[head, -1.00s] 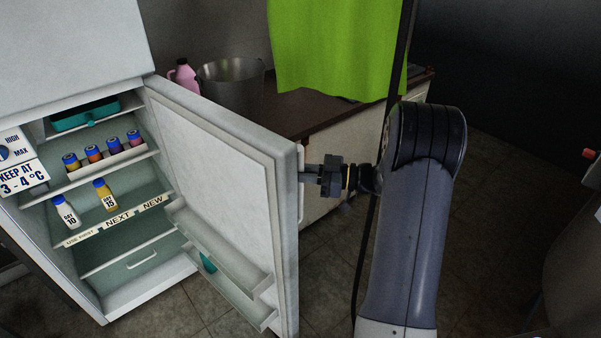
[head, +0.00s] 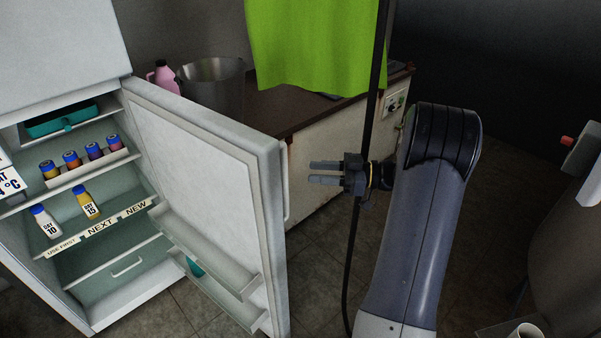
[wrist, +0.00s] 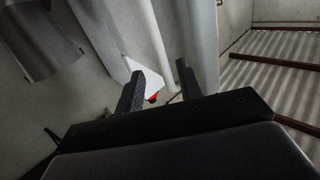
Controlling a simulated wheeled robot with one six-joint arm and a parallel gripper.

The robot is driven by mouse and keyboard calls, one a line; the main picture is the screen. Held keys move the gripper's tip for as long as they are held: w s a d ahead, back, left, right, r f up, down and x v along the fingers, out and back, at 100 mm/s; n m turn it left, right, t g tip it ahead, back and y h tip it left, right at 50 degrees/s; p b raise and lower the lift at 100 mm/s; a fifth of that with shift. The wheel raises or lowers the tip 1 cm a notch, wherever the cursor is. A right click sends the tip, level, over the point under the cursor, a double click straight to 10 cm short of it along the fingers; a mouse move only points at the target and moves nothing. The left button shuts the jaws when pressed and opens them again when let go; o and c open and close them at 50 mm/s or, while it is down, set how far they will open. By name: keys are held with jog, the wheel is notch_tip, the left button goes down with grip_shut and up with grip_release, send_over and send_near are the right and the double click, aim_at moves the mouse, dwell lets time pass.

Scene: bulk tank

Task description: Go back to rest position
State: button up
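My gripper (head: 324,173) is open and empty in the head view, its two fingers pointing left toward the open fridge door (head: 205,165). A gap lies between the fingertips and the white door handle (head: 286,185) on the door's outer edge. In the wrist view the two dark fingers (wrist: 158,82) are apart with nothing held between them. My arm is bent, with its upper joint at the right of the head view.
The fridge shelves hold bottles marked DAY 10 (head: 45,222) and DAY 15 (head: 87,203) and several blue-capped vials. A counter (head: 300,112) with a metal bucket (head: 212,90) and pink jug (head: 163,76) stands behind. A dark vertical hose hangs beside my gripper.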

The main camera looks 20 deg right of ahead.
aim_at(287, 172)
jog(key=shift+v, duration=0.95)
jog(key=shift+a, duration=0.15)
jog(key=p+x, duration=0.1)
jog(key=x, duration=0.9)
jog(key=shift+a, duration=0.4)
jog(key=shift+w, duration=0.1)
